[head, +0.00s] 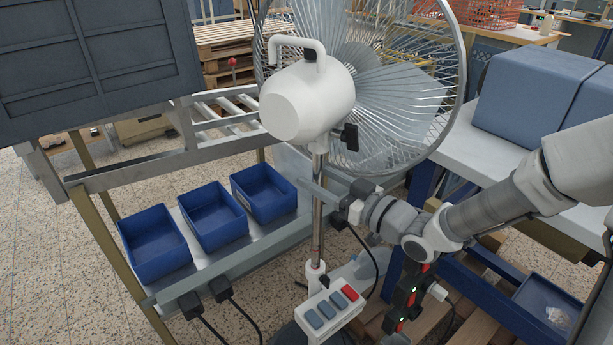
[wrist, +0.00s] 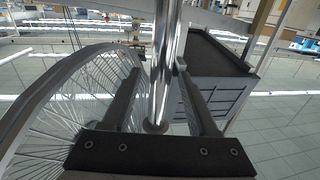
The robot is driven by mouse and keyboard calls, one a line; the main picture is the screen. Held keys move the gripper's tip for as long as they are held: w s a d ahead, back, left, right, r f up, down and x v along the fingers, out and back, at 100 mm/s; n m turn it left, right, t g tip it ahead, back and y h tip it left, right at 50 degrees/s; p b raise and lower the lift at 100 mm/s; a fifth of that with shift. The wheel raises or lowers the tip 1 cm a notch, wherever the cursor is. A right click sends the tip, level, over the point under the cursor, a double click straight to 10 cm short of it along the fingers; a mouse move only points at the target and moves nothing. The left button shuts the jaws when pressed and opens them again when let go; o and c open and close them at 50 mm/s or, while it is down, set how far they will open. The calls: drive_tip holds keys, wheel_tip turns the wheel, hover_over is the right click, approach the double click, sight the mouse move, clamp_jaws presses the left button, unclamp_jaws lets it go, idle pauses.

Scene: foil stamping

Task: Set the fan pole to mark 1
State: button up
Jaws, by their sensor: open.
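The fan has a white motor housing (head: 312,95) with a top handle and a wire cage (head: 400,85). Its chrome fan pole (head: 317,225) stands upright below the housing and enters a white collar (head: 316,275). My gripper (head: 320,190) is at the pole's upper part, coming from the right. In the wrist view, my gripper (wrist: 160,72) is open, with the pole (wrist: 162,75) between its fingers. A gap shows beside the pole, so it is not clamped. A dark knob (head: 350,137) sits below the housing. I cannot make out any marks on the pole.
A control box (head: 333,308) with grey and red buttons is at the pole's foot. Blue bins (head: 155,245) stand on a metal shelf at left. Blue boxes (head: 535,95) sit on a bench at right. A power strip (head: 408,295) and cables hang near the arm.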

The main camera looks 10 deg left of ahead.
drive_tip(key=x, duration=0.3)
drive_tip(key=shift+w+a, duration=0.15)
drive_tip(key=shift+a, duration=0.15)
clamp_jaws()
idle(1.2)
